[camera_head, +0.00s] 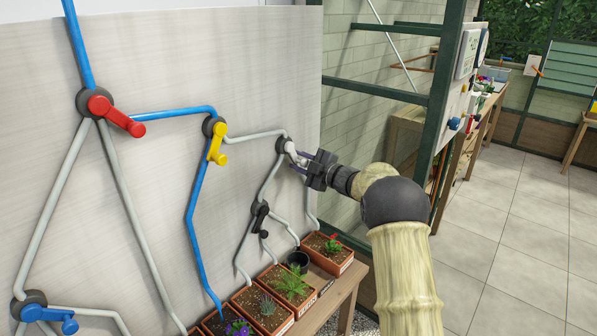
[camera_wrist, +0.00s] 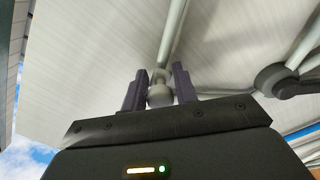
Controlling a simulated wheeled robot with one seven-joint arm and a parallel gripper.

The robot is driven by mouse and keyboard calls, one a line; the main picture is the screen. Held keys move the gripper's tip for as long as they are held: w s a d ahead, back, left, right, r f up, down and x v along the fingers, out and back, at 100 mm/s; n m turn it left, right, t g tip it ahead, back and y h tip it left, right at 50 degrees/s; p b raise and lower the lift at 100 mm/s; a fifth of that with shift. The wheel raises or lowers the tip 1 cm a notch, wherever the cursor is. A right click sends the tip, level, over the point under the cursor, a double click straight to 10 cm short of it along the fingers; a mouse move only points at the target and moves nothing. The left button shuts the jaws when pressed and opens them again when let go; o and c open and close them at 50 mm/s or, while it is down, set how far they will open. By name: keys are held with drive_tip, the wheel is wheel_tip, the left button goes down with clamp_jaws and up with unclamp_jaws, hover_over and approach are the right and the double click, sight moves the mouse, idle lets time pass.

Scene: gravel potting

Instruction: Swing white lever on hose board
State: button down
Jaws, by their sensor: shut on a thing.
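The hose board (camera_head: 240,60) is a pale upright panel with grey and blue hoses and several coloured levers. The white lever (camera_head: 292,150) sits on a dark round hub at the board's right side. My gripper (camera_head: 303,162) is at this lever, shut on its handle end. In the wrist view the white lever's knob (camera_wrist: 160,95) is between the two dark fingers (camera_wrist: 159,92). The gripper partly hides the lever in the head view.
A red lever (camera_head: 115,116), a yellow lever (camera_head: 217,145), a blue lever (camera_head: 50,316) and a black lever (camera_head: 261,217) are on the same board. Planted terracotta boxes (camera_head: 290,285) stand on a wooden bench below. Tiled floor (camera_head: 510,230) is open at right.

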drive_tip(key=shift+a+n, duration=0.2)
drive_tip(key=shift+n, duration=0.2)
drive_tip(key=c, duration=1.3)
unclamp_jaws()
drive_tip(key=shift+s, duration=0.1)
drive_tip(key=shift+o, duration=0.3)
drive_tip(key=shift+r, duration=0.15)
drive_tip(key=shift+d, duration=0.15)
drive_tip(key=shift+s+d, duration=0.35)
drive_tip(key=shift+d, duration=0.15)
drive_tip(key=b+v, duration=0.2)
drive_tip(key=v, duration=1.4)
